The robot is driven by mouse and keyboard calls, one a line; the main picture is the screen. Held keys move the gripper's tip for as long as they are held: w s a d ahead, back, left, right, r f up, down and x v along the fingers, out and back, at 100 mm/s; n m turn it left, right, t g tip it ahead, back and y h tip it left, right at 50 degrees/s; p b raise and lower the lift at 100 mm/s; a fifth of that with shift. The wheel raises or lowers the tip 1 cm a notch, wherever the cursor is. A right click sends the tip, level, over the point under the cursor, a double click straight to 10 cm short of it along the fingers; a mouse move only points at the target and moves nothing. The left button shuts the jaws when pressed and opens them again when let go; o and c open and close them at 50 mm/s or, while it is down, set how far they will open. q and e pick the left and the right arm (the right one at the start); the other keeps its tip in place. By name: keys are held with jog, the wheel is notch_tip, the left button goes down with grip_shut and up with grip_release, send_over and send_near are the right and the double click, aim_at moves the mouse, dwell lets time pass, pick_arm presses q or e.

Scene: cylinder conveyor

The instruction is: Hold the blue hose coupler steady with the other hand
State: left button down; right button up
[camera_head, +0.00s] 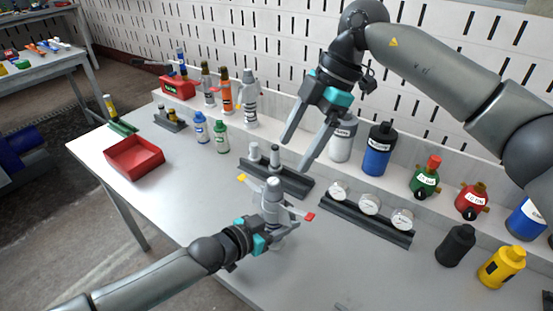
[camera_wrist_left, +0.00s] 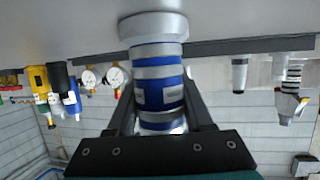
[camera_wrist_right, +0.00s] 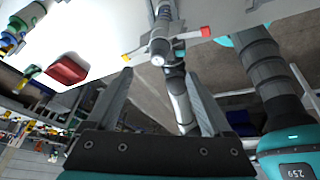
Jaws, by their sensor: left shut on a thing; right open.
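The hose coupler stands upright on the table in the head view as a grey fitting (camera_head: 273,194) with side levers tipped yellow and red. In the left wrist view, the blue-banded coupler body (camera_wrist_left: 160,80) and its wide grey base show upside down. My left gripper (camera_head: 270,230) is shut around its lower body; its fingers (camera_wrist_left: 160,100) flank the blue bands. My right gripper (camera_head: 293,154) is open and empty, above and behind the coupler, apart from it. In the right wrist view, the coupler top (camera_wrist_right: 160,46) shows beyond the open fingers (camera_wrist_right: 158,80).
A dark rack (camera_head: 290,182) with grey fittings stands just behind the coupler. A gauge rack (camera_head: 370,225) is to the right. A red tray (camera_head: 134,158) lies at left. Bottles and cylinders line the back shelf (camera_head: 262,132). The front table is largely clear.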

aim_at(273, 180)
jog(key=a+r+n+t+h, duration=0.1)
jog(key=a+r+n+h, duration=0.3)
jog(key=n, duration=0.7)
jog(key=shift+h, duration=0.3)
jog(key=f, duration=1.3)
jog(key=shift+s+a+f, duration=0.15)
jog(key=shift+s+a, duration=0.1)
jog(key=shift+s, duration=0.05)
jog(key=c, duration=1.3)
jog(key=o, duration=1.3)
